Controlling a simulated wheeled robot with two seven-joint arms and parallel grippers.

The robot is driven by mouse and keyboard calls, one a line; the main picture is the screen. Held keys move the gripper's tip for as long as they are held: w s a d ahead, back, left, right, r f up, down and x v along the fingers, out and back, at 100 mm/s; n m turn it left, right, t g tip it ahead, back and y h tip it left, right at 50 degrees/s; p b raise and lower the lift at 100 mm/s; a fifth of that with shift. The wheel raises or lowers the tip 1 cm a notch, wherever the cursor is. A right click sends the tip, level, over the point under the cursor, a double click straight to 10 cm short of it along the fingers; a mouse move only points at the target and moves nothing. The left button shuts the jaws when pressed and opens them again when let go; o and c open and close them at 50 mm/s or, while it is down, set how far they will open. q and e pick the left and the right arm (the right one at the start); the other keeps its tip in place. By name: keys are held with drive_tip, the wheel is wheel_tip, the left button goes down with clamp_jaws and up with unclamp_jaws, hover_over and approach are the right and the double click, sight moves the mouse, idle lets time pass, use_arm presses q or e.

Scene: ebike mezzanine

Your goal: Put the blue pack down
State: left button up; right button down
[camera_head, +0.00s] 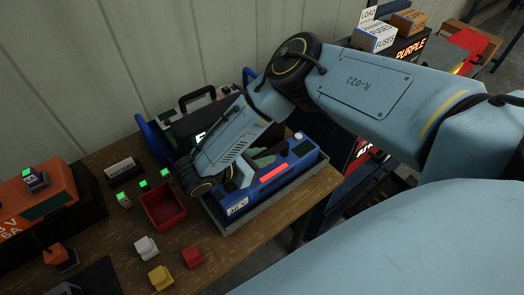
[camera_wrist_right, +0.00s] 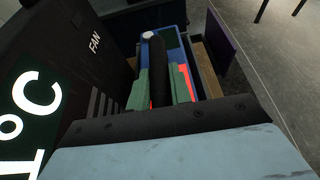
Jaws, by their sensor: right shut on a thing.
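The blue pack (camera_head: 300,153) has a red light bar and a white label on its side, and it sits at the grey tray (camera_head: 285,194) on the wooden bench. My right gripper (camera_head: 248,172) reaches down over the pack, its fingers partly hidden by my wrist. In the right wrist view, the green-padded fingers (camera_wrist_right: 160,88) are on either side of the pack's black handle, shut on it. The blue pack (camera_wrist_right: 176,38) shows beyond them. Whether its underside touches the tray is hidden. My left gripper is not in view.
A black unit with a "°C" display (camera_wrist_right: 40,110) stands close beside the gripper. A red bin (camera_head: 167,208) and small white, yellow and red blocks sit left of the tray. An orange unit (camera_head: 35,205) is at far left. The bench edge (camera_head: 310,200) lies just right of the tray.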

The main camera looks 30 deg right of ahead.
drive_tip(key=c, duration=1.3)
unclamp_jaws()
drive_tip(key=shift+s, duration=0.1)
drive_tip(key=shift+o, duration=0.2)
drive_tip(key=shift+a+r, duration=0.1)
drive_tip(key=v, duration=1.1)
drive_tip(key=shift+a+r+b, duration=0.2)
drive_tip(key=shift+a+b, duration=0.1)
drive_tip(key=shift+a, duration=0.05)
